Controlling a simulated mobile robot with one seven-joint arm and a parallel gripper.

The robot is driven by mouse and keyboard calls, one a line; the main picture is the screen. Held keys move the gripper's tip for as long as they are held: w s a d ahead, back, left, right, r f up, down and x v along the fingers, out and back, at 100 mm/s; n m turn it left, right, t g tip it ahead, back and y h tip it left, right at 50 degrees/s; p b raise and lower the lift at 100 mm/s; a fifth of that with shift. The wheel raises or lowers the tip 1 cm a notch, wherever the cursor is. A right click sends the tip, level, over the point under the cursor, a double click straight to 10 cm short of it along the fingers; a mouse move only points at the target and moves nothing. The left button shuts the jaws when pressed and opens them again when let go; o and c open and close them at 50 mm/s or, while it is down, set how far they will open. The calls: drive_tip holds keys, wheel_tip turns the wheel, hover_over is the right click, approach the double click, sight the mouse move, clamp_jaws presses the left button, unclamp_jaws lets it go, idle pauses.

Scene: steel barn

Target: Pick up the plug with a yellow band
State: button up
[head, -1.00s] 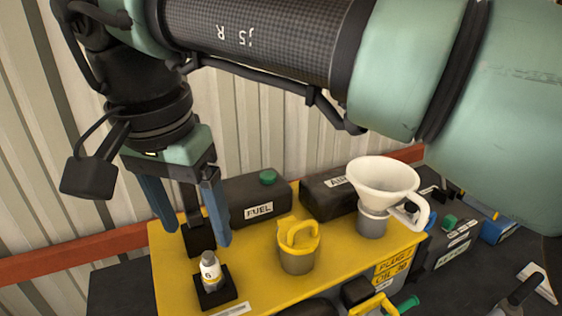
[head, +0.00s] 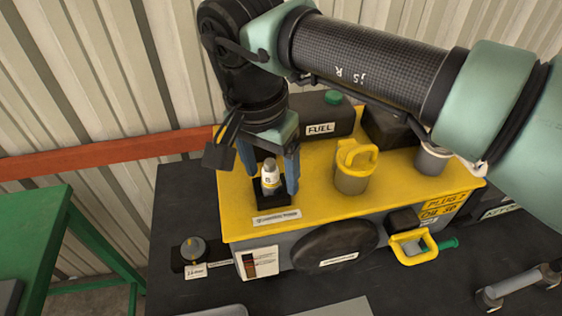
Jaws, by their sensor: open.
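The plug (head: 270,178) is a small whitish-grey piece with a thin yellow band near its lower part. It stands upright in a black square holder (head: 272,200) near the left front of the yellow bench top (head: 320,203). My gripper (head: 271,172) is open and points down at the plug, with one blue finger showing on each side of it. The plug's front is in clear view. I cannot tell whether the fingers are level with it or slightly behind it. No contact shows.
A grey cup with a yellow handle (head: 353,180) stands close to the right. A black FUEL can (head: 322,122) is behind. A grey cup (head: 432,160) is partly hidden by my arm. A green table (head: 35,235) stands at left. A black knob (head: 193,250) sits lower left.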

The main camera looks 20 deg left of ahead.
clamp_jaws()
drive_tip(key=shift+r, duration=0.1)
wheel_tip(320, 180, up, 11)
drive_tip(key=shift+f+b, duration=0.15)
drive_tip(key=shift+b, duration=0.25)
drive_tip(key=shift+r+p, duration=2.65)
drive_tip(key=shift+p, duration=0.1)
